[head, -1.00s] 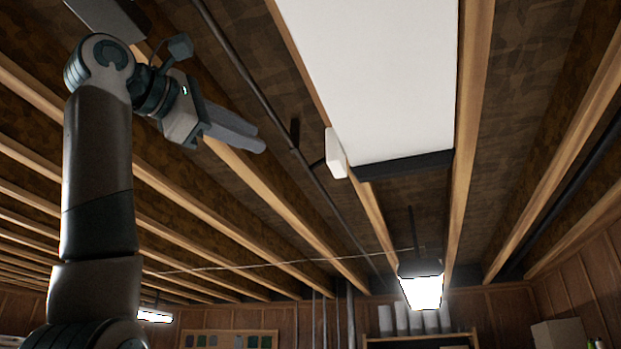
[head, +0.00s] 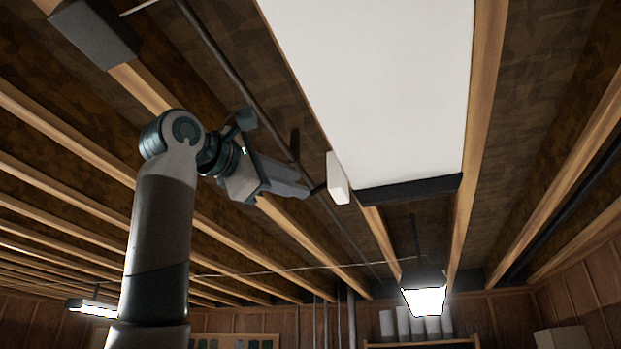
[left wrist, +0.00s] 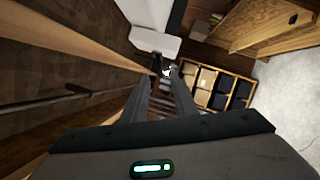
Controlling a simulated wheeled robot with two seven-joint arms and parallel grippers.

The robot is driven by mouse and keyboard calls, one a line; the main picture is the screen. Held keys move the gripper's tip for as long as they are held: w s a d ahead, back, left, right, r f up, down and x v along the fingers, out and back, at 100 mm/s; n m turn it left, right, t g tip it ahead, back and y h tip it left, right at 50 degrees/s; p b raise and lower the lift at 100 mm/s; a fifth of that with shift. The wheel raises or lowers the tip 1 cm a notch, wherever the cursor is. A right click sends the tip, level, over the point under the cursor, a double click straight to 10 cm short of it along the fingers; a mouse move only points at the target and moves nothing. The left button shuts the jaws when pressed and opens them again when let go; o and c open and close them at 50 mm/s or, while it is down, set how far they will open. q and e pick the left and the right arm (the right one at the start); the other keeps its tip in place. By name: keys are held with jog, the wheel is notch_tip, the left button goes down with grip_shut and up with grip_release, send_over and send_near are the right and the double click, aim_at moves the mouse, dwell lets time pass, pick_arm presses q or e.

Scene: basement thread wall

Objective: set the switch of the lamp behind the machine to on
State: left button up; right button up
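A large white panel (head: 385,90) with a dark end strip hangs under the ceiling joists and looks unlit. A small white box (head: 338,178) sits at its near left corner, with a short dark lever (head: 319,188) sticking out to the left. I take these for the lamp and its switch. My left gripper (head: 308,191) points right, its fingertips at or very near the lever; contact cannot be told. In the left wrist view the open fingers (left wrist: 164,76) have a gap between them, with the white box (left wrist: 156,42) just beyond. My right gripper is out of view.
A dark pipe (head: 240,85) runs along the ceiling close to my left gripper. Wooden joists (head: 470,150) surround the panel. A lit hanging lamp (head: 424,298) is farther back, another lit lamp (head: 92,307) at lower left. A grey box (head: 95,35) is at upper left.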

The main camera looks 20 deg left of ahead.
aim_at(315, 190)
pick_arm(q)
jog(key=shift+p+x, duration=1.45)
jog(key=shift+x, duration=1.45)
jog(key=shift+a, duration=0.1)
grip_shut()
